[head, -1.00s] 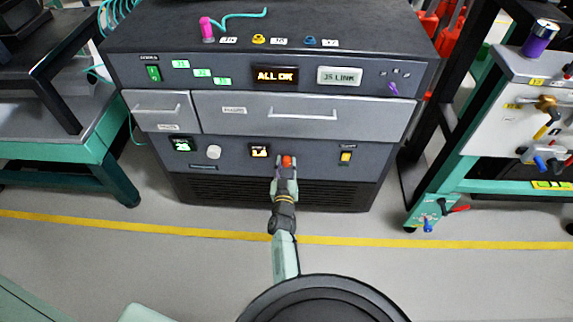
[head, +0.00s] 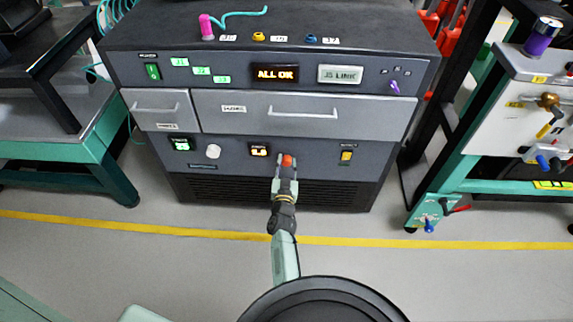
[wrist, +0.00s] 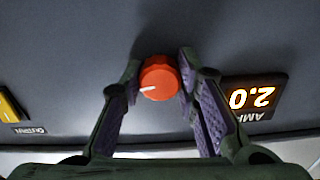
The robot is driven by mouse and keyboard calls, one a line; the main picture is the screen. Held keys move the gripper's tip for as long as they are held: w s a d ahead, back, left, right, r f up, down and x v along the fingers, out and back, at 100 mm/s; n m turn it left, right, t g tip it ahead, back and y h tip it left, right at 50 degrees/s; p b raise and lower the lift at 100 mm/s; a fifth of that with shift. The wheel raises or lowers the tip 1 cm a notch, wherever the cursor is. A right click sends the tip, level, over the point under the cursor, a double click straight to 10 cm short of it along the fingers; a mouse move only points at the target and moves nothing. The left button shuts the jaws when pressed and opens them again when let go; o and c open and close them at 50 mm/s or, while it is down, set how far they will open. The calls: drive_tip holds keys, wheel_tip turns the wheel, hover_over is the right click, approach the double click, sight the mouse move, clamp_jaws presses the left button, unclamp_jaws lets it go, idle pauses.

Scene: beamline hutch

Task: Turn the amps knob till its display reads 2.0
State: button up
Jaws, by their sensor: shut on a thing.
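The amps knob (wrist: 160,78) is orange-red and round, with a white pointer mark aimed left and slightly down in the wrist view. In the head view the knob (head: 287,160) sits on the lower dark panel of the cabinet. My gripper (wrist: 160,66) is shut on the knob, one finger on each side; it also shows in the head view (head: 285,170). The amps display (wrist: 252,98) appears upside down beside the knob in the wrist view and reads 2.0 in lit digits. In the head view the display (head: 259,150) is small and blurred.
A white knob (head: 213,151) with a green display (head: 181,144) is left of the amps display. A yellow switch (head: 346,157) is to the right, labelled output in the wrist view. Closed drawers (head: 300,115) lie above. A teal-framed cart (head: 480,170) stands right.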

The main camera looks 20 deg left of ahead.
drive_tip(key=o, duration=1.2)
drive_tip(key=shift+c, duration=0.2)
drive_tip(key=shift+s, duration=0.1)
drive_tip(key=v, duration=0.7)
drive_tip(key=shift+s, duration=0.2)
drive_tip(key=shift+d+r, duration=0.1)
